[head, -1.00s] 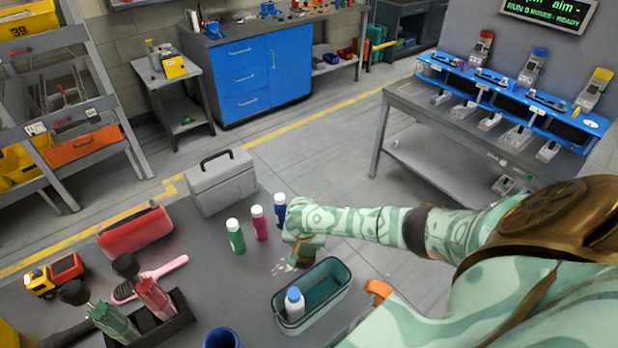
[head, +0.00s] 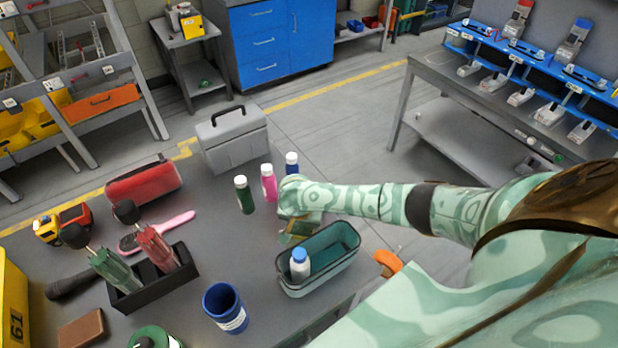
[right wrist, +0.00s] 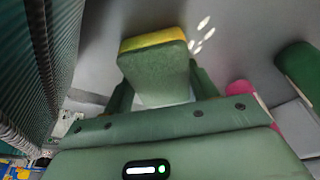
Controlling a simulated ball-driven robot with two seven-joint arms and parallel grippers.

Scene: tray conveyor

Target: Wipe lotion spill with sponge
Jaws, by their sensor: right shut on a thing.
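My right gripper (head: 298,226) is shut on a sponge (head: 294,235), green with a yellow layer, just above or on the grey table; I cannot tell which. In the right wrist view the sponge (right wrist: 158,75) sits between the fingers, with its yellow edge outward. The lotion spill (right wrist: 203,35) shows there as several white spots on the table, just beyond the sponge's upper right corner. In the head view the gripper and sponge hide the spill. My left gripper is not in view.
A teal bin (head: 343,265) holding a white bottle with a blue cap (head: 300,265) stands close in front of my right gripper. Green (head: 244,195), pink (head: 269,184) and blue (head: 292,164) bottles stand behind it. A blue cup (head: 225,308) is at front left.

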